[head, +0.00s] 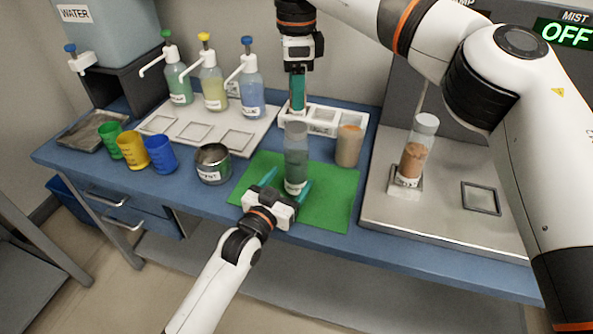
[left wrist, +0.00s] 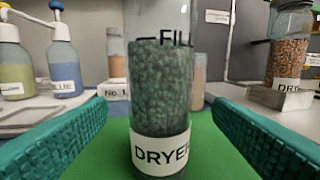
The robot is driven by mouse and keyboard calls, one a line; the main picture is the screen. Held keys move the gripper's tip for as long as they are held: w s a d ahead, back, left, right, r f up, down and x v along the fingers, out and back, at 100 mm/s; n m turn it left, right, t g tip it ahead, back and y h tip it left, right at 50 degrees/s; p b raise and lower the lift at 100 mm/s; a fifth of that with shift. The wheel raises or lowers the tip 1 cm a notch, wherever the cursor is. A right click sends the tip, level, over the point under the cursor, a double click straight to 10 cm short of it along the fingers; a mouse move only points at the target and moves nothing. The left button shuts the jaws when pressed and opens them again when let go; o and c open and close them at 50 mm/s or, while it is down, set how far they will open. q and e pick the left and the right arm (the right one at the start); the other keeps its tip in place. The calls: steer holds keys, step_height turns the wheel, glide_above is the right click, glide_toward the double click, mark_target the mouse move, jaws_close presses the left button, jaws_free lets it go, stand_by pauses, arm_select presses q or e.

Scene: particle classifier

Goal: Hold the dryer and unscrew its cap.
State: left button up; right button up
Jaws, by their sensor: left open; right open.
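The dryer (head: 296,160) is a clear upright cylinder with dark green grains, standing on the green mat (head: 335,205). Its grey cap (head: 296,129) is on top. In the left wrist view the dryer (left wrist: 160,95) shows its label and a FILL mark; its cap is out of that view. My left gripper (head: 281,187) is open, its teal fingers reaching either side of the dryer's lower part, with visible gaps in the left wrist view. My right gripper (head: 297,105) points down above and behind the dryer, in front of the white rack; it is open and empty.
A white rack (head: 325,117) and an orange-brown jar (head: 348,146) stand behind. A similar cylinder with orange grains (head: 413,155) stands on the metal station at right. A steel cup (head: 212,165), coloured cups (head: 134,150) and pump bottles (head: 212,83) are at left.

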mark_target(300, 166)
arm_select(q)
steer(key=x, duration=0.6)
